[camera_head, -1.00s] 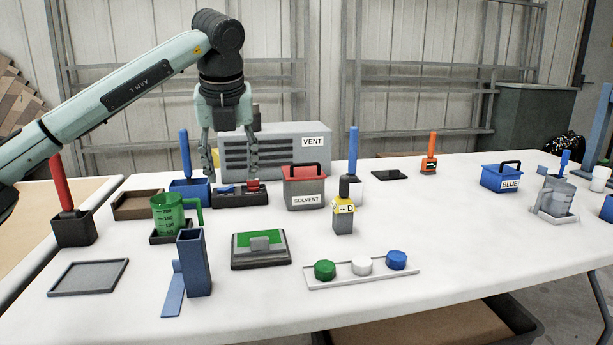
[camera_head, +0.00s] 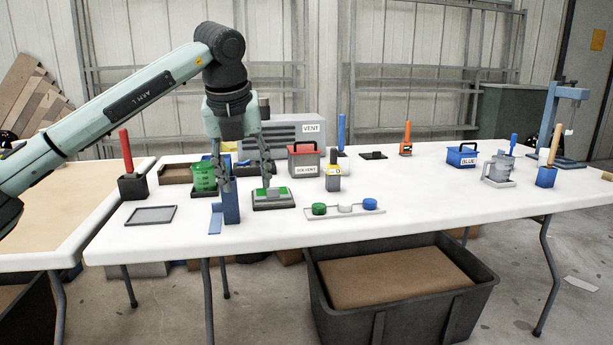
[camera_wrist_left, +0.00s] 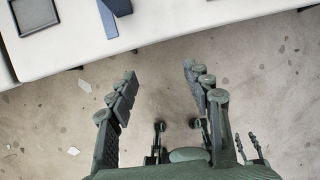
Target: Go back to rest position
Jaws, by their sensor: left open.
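My left gripper (camera_head: 246,182) hangs fingers down from the arm that comes in from the left. It is open, with nothing between its fingers. In the head view it overlaps the green beaker (camera_head: 204,176), the tall blue holder (camera_head: 231,205) and the grey device with a green top (camera_head: 272,200). In the left wrist view its spread fingers (camera_wrist_left: 160,76) are over bare floor, just off the table's edge. My right gripper is not seen.
The white table (camera_head: 400,200) carries a grey tray (camera_head: 151,216), a red SOLVENT box (camera_head: 304,160), a row of coloured caps (camera_head: 345,209) and a BLUE box (camera_head: 462,156). A dark bin (camera_head: 400,305) stands under it. A tan-topped table (camera_head: 60,215) is at left.

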